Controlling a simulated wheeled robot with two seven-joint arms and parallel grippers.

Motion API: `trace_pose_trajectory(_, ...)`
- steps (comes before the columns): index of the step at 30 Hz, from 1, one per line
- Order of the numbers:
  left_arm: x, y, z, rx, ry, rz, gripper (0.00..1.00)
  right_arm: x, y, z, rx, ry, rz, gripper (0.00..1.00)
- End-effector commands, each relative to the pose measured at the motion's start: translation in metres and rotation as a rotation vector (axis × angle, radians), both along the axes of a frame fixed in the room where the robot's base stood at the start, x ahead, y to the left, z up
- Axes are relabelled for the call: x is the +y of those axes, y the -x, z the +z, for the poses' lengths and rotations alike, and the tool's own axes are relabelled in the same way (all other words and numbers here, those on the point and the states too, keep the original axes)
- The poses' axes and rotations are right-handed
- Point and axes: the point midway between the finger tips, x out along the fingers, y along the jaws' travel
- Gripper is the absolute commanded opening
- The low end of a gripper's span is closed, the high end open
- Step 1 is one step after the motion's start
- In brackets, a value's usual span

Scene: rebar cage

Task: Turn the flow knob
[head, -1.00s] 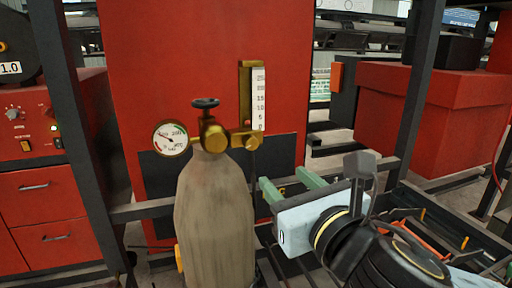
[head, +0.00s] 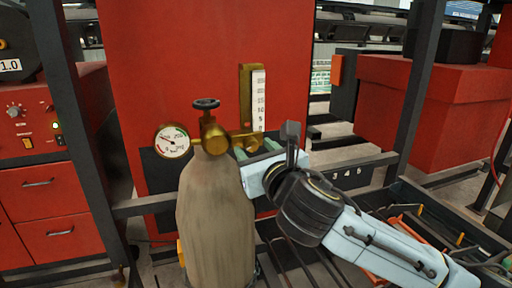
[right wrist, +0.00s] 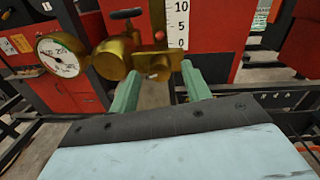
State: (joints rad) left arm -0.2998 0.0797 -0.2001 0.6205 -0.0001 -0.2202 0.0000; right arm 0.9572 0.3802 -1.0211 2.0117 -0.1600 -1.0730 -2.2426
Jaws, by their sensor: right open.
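A gas cylinder (head: 216,220) stands upright in front of a red panel. On its top is a brass regulator (head: 213,138) with a dark handwheel (head: 206,104) and a round gauge (head: 172,141). On the right, a flowmeter tube (head: 253,97) with a white scale rises above the brass flow knob (head: 243,139). My right gripper (head: 257,147) is open, its green fingers close to the knob and partly covering it. In the right wrist view the knob (right wrist: 157,63) lies ahead, between the two fingertips (right wrist: 160,75); contact cannot be told. My left gripper is out of view.
Dark frame posts (head: 78,130) stand left and right, with a crossbar (head: 150,206) behind the cylinder. A red cabinet (head: 40,185) is at left and a red box (head: 425,110) at right. A dark tray (head: 440,225) with rods lies under my right arm.

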Motion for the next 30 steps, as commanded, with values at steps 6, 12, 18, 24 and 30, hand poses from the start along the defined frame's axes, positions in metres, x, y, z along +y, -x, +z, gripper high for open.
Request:
trace_pose_trajectory(6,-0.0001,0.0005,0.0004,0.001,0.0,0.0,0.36,0.0011,-0.0023,0.0003,-0.001,0.0,0.001,0.48)
trace_pose_trajectory(12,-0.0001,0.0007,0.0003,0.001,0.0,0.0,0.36,0.001,-0.0021,0.0002,-0.001,0.0,0.001,0.36)
trace_pose_trajectory(18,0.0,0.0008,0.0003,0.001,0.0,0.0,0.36,0.001,-0.002,0.0002,-0.001,0.0,0.001,0.1)
trace_pose_trajectory(24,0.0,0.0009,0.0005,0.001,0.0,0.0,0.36,0.0011,-0.0019,0.0002,0.001,-0.006,0.001,0.03)
trace_pose_trajectory(30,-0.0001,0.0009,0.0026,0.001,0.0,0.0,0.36,0.0013,-0.002,0.0005,0.017,-0.053,0.002,0.03)
